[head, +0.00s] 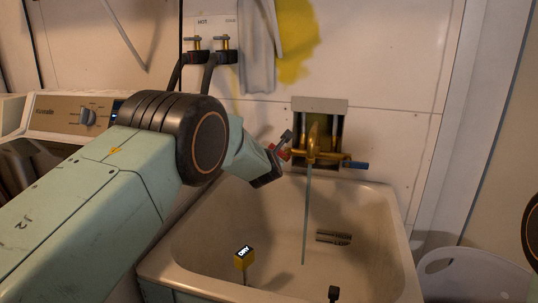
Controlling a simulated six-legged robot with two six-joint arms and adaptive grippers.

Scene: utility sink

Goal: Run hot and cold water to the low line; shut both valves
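A brass faucet (313,143) is mounted in a recess above the utility sink (205,235). A thin bluish stream of water (307,215) falls from it into the sink. Its red valve handle (284,153) is on the left and its blue valve handle (357,165) is on the right. My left gripper (279,154) is at the red handle, its dark fingers on either side of it; whether they grip it is unclear. My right gripper is out of view.
Dark slots (333,237) are in the sink's back wall. A small dark piece (334,294) is at the front. A washing machine panel (75,115) is at the left, two wall taps (209,55) above, and a white basket (472,275) at the lower right.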

